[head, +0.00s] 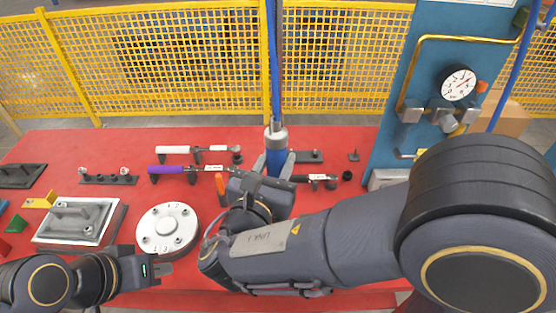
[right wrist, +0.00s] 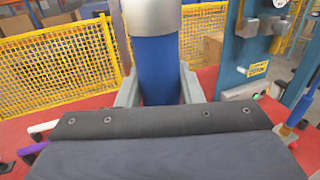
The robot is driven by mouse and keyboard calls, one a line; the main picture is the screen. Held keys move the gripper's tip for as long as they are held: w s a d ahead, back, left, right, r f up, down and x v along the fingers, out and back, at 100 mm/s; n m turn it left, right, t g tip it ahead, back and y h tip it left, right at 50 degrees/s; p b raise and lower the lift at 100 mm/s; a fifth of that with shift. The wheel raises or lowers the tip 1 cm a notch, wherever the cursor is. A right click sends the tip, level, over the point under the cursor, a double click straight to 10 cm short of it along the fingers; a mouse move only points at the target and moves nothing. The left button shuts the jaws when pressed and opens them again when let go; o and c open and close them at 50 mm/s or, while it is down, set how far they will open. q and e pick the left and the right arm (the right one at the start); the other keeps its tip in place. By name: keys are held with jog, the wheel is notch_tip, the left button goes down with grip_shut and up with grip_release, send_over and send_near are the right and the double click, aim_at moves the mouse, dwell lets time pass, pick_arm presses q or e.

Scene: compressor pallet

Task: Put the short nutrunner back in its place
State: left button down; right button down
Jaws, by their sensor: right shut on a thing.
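The nutrunner, a blue cylinder (head: 276,160) with a silver collar, stands upright under a blue hose in the head view. I take it as the short one. My right gripper (right wrist: 160,90) is shut on its blue body (right wrist: 157,60), with one grey finger on each side in the right wrist view. The nutrunner's lower end is hidden behind my right gripper, so I cannot tell whether it touches anything below. My left gripper (head: 164,269) is low at the left, beside the round white flange (head: 167,230). Its finger opening is not clear.
White-handled (head: 173,150) and purple-handled (head: 160,170) tools lie on holders on the red table (head: 120,145). A grey block plate (head: 78,222) lies left of the flange. A blue panel with a pressure gauge (head: 458,84) stands at the right. A yellow fence (head: 170,60) runs behind.

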jog(key=shift+f+b, duration=1.5)
jog(key=shift+f, duration=0.5)
jog(key=shift+f+b, duration=4.2)
jog(key=shift+f, duration=1)
dwell(0.4)
jog(key=c, duration=1)
grip_release()
jog(key=shift+o, duration=0.5)
jog(key=shift+f, duration=0.1)
